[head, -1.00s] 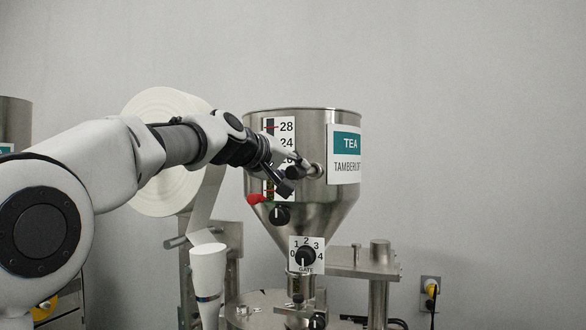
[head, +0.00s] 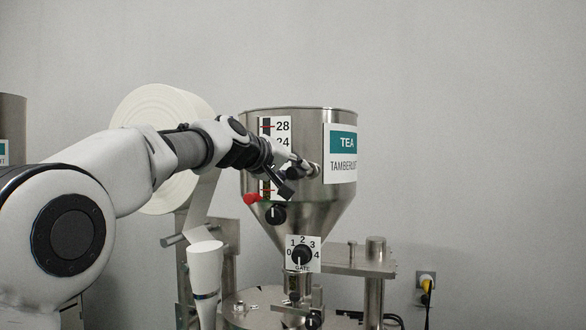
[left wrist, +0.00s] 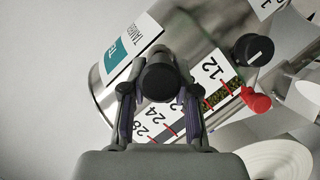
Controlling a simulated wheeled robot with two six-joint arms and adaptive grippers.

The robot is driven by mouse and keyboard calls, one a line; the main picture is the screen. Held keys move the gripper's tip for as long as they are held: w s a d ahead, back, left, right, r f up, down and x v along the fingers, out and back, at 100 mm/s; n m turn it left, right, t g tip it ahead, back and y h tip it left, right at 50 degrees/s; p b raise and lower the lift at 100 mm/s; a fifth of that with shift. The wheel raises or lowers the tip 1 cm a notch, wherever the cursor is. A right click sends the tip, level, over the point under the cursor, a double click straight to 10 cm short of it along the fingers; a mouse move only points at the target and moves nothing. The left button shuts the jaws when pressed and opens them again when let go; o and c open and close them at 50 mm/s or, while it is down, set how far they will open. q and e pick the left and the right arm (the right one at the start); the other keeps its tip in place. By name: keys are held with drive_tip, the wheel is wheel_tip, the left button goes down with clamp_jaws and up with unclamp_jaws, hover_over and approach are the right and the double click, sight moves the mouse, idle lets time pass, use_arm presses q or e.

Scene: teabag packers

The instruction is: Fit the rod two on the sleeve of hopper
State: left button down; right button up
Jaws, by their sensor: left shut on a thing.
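The steel hopper (head: 335,205) stands in the middle of the head view, with a TEA label and a number scale on its wall. Its short metal sleeve (head: 314,170) sticks out beside the label. My left gripper (head: 289,174) is shut on the rod, just left of the sleeve. The rod's dark round end (left wrist: 160,82) shows between the fingers in the left wrist view; a dark part of it (head: 294,173) shows in the head view. The rod's front lies against or close to the sleeve; I cannot tell whether it is inside. My right gripper is not in view.
A red-knobbed lever (head: 252,198) and a black knob (head: 275,214) sit below my left gripper. A gate dial (head: 302,255) is lower on the hopper. A white paper roll (head: 150,110) stands behind my arm. The right side is free.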

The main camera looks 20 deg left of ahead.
use_arm(q)
drive_tip(key=shift+w+d+r+p, duration=0.1)
drive_tip(key=shift+w+p, duration=1.75)
drive_tip(key=shift+w, duration=0.25)
drive_tip(key=shift+w, duration=0.35)
drive_tip(key=shift+w+p, duration=0.3)
drive_tip(key=shift+p, duration=0.1)
drive_tip(key=shift+w+p, duration=0.3)
drive_tip(key=shift+w, duration=0.15)
drive_tip(key=c, duration=0.8)
unclamp_jaws()
drive_tip(key=shift+s, duration=0.1)
